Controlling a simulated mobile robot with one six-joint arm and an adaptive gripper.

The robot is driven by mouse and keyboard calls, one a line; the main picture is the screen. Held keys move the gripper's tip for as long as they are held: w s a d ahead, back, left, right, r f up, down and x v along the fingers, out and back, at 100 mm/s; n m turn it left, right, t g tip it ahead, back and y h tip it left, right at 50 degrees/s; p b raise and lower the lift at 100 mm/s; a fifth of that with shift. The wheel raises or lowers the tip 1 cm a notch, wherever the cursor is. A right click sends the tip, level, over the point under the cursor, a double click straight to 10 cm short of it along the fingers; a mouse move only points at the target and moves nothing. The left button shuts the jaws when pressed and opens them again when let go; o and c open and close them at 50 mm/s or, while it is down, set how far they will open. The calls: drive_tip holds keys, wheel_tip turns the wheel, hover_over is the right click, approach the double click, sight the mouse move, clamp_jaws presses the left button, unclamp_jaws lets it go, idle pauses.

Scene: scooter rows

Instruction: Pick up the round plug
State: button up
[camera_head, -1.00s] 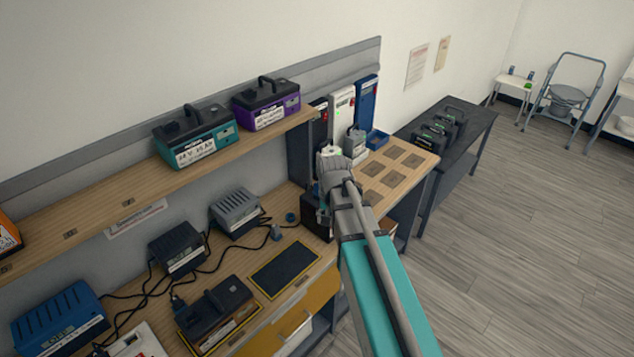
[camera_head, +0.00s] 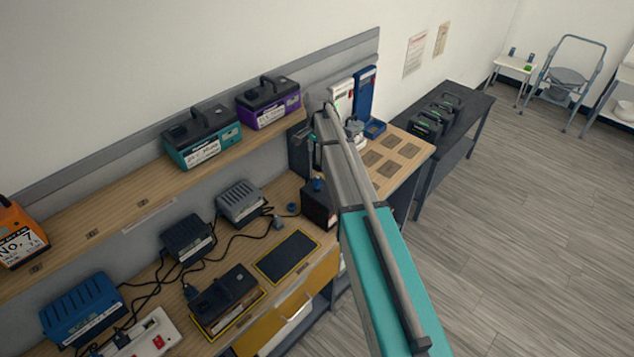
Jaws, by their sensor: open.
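A grey plug (camera_head: 277,222) on a black cable lies on the workbench, beside a small round blue piece (camera_head: 291,208). I cannot tell for sure which of these is the round plug. Another blue plug-like piece (camera_head: 318,185) shows on top of a black battery box (camera_head: 319,206) at the bench's right end. My gripper (camera_head: 314,146) hangs from the arm's end above this box, partly hidden by my arm. It is open, and I see nothing held. The gap between fingers and box is hard to judge.
Chargers (camera_head: 238,203) with loose cables and a battery (camera_head: 224,299) crowd the workbench; a dark mat (camera_head: 287,256) lies bare. A shelf (camera_head: 150,208) with more batteries runs above.

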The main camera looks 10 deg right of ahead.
sight(318, 177)
drive_tip(key=shift+f, duration=0.1)
wheel_tip(318, 177, down, 8)
drive_tip(key=b, duration=0.8)
drive_tip(key=shift+f+b, duration=0.2)
drive_tip(key=shift+b, duration=0.1)
idle(0.3)
drive_tip(key=shift+s+f+b, duration=0.2)
drive_tip(key=shift+f+b, duration=2.4)
clamp_jaws()
